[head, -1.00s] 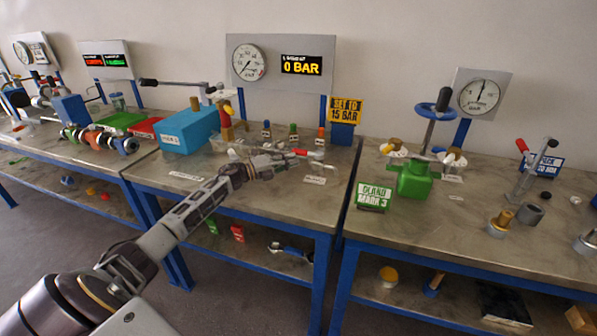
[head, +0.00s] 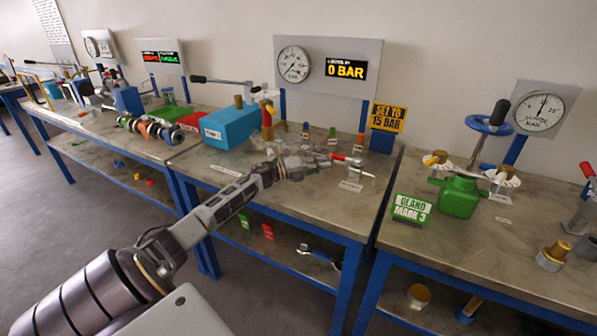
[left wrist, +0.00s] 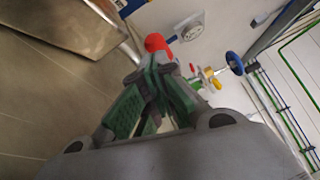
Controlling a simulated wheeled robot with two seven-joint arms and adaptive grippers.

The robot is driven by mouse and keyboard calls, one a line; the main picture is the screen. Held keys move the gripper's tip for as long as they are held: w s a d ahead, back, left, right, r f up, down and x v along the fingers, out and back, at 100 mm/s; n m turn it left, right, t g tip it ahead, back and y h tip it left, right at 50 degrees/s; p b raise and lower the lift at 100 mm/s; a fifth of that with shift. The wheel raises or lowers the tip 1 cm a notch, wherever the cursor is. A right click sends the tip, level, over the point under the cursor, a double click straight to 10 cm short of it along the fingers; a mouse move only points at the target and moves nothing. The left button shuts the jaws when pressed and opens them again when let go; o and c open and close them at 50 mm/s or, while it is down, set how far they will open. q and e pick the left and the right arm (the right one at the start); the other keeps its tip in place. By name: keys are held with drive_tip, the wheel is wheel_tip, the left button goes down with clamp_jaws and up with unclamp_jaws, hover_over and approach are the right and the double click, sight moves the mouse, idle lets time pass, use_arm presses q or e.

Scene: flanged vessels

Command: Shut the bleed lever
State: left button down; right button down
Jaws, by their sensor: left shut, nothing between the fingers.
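The bleed lever, with a red grip (head: 338,157), sits low on the middle bench at the right end of my left gripper. A pale metal fitting (head: 356,163) is beside the red grip. My left gripper (head: 326,160) is shut and empty, reaching over the bench from the left. Its fingertips are at or very close to the red grip; I cannot tell whether they touch. In the left wrist view a rounded red end (left wrist: 156,42) shows just beyond the closed fingers (left wrist: 158,72). The gripper hides part of the fitting. My right gripper is not in view.
A blue box (head: 230,127) with a red and yellow fitting stands behind my arm. A gauge panel (head: 326,66) reading 0 BAR and a yellow sign (head: 388,117) stand at the back. A green valve body (head: 458,196) is on the right bench. The front of the middle bench is clear.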

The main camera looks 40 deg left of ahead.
use_arm(q)
drive_tip(key=shift+d+v, duration=0.2)
drive_tip(key=shift+v, duration=4.9)
drive_tip(key=shift+s+d, duration=0.1)
drive_tip(key=shift+s, duration=0.05)
drive_tip(key=shift+r, duration=0.1)
